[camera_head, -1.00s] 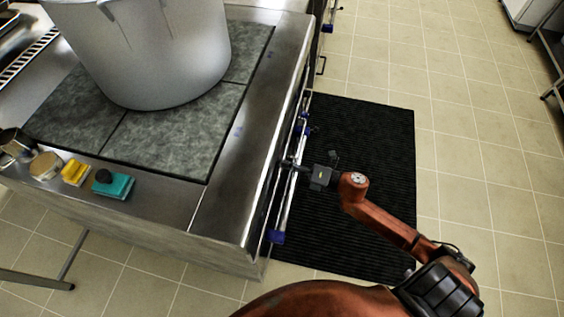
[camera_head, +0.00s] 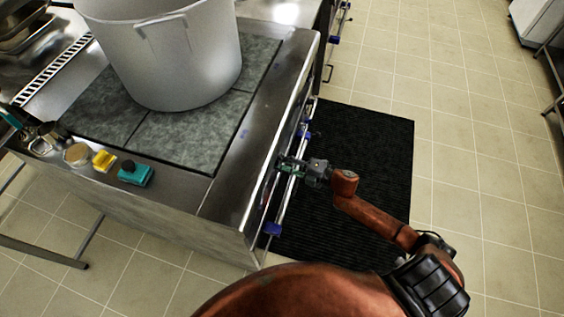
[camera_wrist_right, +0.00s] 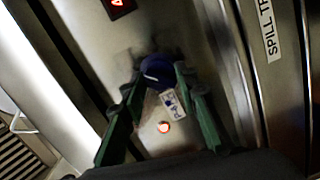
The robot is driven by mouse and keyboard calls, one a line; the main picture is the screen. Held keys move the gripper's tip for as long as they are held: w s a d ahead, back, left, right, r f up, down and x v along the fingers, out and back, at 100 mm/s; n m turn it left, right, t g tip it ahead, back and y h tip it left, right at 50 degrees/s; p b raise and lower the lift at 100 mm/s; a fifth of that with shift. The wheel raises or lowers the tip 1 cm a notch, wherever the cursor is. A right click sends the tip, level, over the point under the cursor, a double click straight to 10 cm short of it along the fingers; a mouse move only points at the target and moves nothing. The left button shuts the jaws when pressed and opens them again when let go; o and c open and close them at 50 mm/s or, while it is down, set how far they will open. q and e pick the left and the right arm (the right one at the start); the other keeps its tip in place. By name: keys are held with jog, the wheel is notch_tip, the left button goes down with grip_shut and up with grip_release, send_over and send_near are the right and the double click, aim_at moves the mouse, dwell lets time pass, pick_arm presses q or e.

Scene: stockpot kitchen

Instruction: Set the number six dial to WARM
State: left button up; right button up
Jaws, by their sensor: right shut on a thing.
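The blue dial (camera_wrist_right: 157,70) is on the metal front panel of the range (camera_head: 250,130). A small white label (camera_wrist_right: 172,104) sits beside it; I cannot read a number or the WARM mark. My right gripper (camera_wrist_right: 156,88) has its green fingers on both sides of the dial and is shut on it. In the head view my right gripper (camera_head: 291,166) reaches the range front past the rail, and its fingers hide the dial there. My left gripper is not in view.
A red light (camera_wrist_right: 163,127) glows near the label. A metal rail (camera_head: 284,202) runs along the range front, and other blue dials (camera_head: 272,229) show there. A big grey pot (camera_head: 180,60) stands on the cooktop. A black mat (camera_head: 370,170) lies on the floor.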

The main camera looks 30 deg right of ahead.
jog(key=shift+w+d+r+m+p, duration=0.1)
jog(key=shift+r+m+p, duration=0.1)
jog(key=shift+m+p, duration=0.25)
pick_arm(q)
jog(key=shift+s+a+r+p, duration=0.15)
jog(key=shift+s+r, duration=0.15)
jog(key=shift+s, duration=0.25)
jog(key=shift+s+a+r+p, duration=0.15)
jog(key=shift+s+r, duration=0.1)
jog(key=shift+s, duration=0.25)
pick_arm(e)
jog(key=shift+f+m, duration=0.15)
jog(key=shift+m, duration=0.4)
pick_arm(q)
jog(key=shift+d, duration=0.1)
pick_arm(e)
jog(key=o, duration=1.1)
jog(key=shift+o, duration=0.2)
jog(key=v, duration=1.2)
jog(key=shift+d, duration=0.1)
